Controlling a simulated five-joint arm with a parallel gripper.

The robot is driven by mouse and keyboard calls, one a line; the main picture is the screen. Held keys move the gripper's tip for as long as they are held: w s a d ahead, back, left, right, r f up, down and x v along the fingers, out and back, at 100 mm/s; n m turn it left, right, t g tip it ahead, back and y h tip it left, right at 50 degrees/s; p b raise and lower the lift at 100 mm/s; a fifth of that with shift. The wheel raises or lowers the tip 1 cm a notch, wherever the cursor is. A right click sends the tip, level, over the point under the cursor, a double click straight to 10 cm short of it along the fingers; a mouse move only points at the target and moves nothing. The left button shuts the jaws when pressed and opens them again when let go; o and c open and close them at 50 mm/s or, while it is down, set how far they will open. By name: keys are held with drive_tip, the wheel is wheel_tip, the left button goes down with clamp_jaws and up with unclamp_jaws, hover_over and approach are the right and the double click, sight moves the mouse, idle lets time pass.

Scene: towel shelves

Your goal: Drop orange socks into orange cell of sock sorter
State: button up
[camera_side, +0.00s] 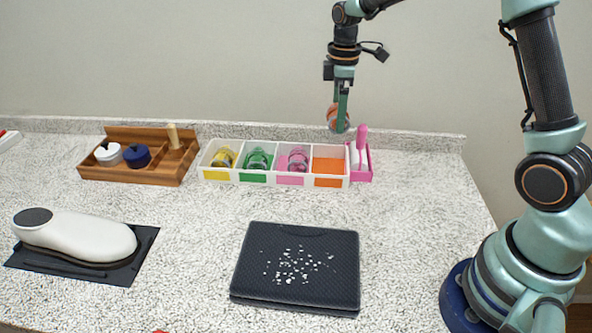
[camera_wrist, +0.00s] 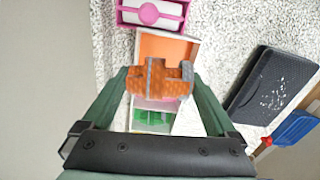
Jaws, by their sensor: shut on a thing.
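My gripper (camera_side: 341,112) is shut on the orange socks (camera_side: 333,117), a rolled orange and grey bundle, and holds them in the air above the right end of the sock sorter. In the wrist view the socks (camera_wrist: 160,80) sit between the two green fingers. The white sock sorter (camera_side: 273,182) stands at the back of the counter with a row of cells. Its orange cell (camera_side: 328,166) at the right end is empty; part of that cell (camera_wrist: 168,47) shows beyond the socks in the wrist view. The other cells hold yellow, green and pink socks.
A pink holder (camera_side: 361,177) with a white item and a pink handle stands close to the sorter's right end. A wooden tray (camera_side: 135,173) is at the left. A dark folded mat (camera_side: 297,265) and a white shoe-like object (camera_side: 75,237) lie in front.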

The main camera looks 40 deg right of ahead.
drive_tip(key=shift+f, duration=2.55)
drive_tip(key=o, duration=1)
drive_tip(key=shift+r, duration=0.15)
wheel_tip(320, 180, up, 11)
drive_tip(key=shift+f, duration=0.1)
drive_tip(key=shift+r, duration=0.55)
